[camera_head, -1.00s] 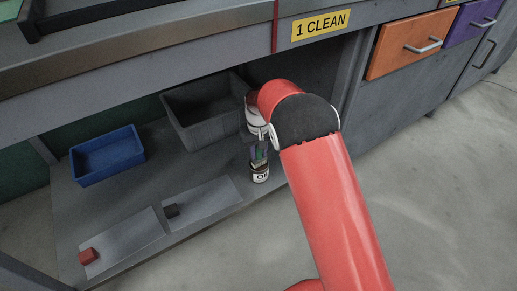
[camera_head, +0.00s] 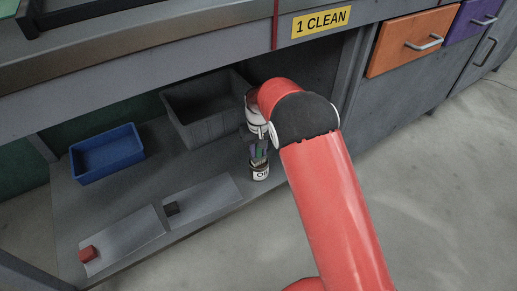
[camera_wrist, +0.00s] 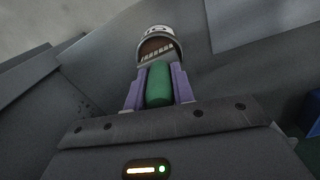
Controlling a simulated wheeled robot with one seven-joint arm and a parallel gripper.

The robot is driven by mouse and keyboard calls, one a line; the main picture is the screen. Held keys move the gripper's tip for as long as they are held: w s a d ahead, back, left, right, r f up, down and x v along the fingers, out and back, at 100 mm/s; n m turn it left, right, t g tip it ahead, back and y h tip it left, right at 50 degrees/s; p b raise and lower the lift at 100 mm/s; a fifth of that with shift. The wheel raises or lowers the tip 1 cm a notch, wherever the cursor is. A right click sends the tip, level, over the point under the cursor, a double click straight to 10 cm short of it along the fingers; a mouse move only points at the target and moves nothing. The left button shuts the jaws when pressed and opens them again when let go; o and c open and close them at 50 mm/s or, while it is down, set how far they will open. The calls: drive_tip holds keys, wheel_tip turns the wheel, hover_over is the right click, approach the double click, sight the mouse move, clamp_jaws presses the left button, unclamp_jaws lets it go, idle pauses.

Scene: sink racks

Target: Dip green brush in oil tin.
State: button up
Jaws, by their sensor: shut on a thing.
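My gripper (camera_head: 258,155) is shut on the green brush (camera_wrist: 159,86), whose handle sits between the two purple fingers (camera_wrist: 159,92) in the wrist view. The oil tin (camera_head: 260,173) stands upright on the shelf, close below my gripper in the head view. In the wrist view the tin (camera_wrist: 157,33) lies just beyond the brush's end, with a pale toothed edge and a brown area there. The brush's bristles are hard to make out, and I cannot tell whether they are inside the tin or over its mouth.
A grey bin (camera_head: 208,134) stands behind and left of the tin. A blue bin (camera_head: 107,156) is farther left. Two flat grey plates (camera_head: 202,200) (camera_head: 125,243) lie at the front, with a dark block (camera_head: 172,208) and a red block (camera_head: 88,254). The counter (camera_head: 190,75) overhangs the shelf.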

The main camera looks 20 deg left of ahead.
drive_tip(key=shift+f, duration=0.4)
idle(1.2)
drive_tip(key=shift+r+p, duration=2.35)
drive_tip(key=shift+r, duration=1.25)
drive_tip(key=shift+d+f, duration=0.1)
